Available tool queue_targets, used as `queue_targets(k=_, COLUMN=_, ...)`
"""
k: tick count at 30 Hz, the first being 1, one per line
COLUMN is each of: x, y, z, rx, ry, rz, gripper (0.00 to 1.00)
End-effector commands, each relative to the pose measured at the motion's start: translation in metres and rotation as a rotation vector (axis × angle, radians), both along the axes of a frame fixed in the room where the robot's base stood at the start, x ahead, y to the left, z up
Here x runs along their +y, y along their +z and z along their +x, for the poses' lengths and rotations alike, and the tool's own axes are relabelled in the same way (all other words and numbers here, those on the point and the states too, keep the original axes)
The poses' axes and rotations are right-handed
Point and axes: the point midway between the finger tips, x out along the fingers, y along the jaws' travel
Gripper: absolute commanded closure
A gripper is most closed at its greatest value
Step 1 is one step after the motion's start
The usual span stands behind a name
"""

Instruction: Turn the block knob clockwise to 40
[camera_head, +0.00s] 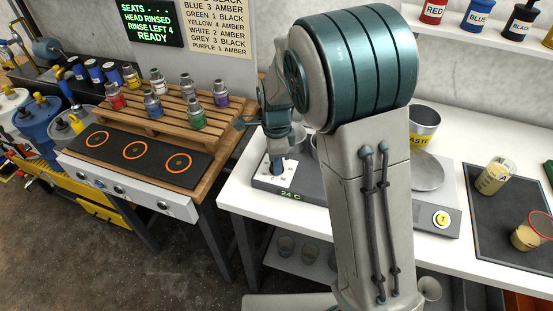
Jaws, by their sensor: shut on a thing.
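The grey heating block (310,188) stands on the white bench, partly hidden behind my arm. Its front display (290,194) reads 24 C. My gripper (277,164) points down over the left part of the block, at a white dial plate (262,171). It is shut on the block knob, which is mostly hidden by the fingers. The dial marks are too small to read.
A yellow-labelled waste cup (423,125) and a balance (445,205) stand right of my arm. A wooden rack (165,118) with several coloured-label bottles is at left, behind orange-ringed pads.

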Motion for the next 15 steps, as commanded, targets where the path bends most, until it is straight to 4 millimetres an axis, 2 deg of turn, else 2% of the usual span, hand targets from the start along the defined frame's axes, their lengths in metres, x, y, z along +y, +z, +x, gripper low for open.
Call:
queue_targets(k=8, x=0.0012, y=0.0015, z=0.0010, rx=-0.004, ry=0.001, rz=0.002, gripper=0.91)
queue_targets(k=9, x=0.0012, y=0.0015, z=0.0010, rx=-0.004, ry=0.001, rz=0.002, gripper=0.58)
queue_targets(k=10, x=0.0012, y=0.0015, z=0.0010, rx=-0.004, ry=0.002, rz=0.002, gripper=0.49)
queue_targets(k=15, x=0.0008, y=0.0008, z=0.0006, rx=-0.002, ry=0.001, rz=0.001, gripper=0.47)
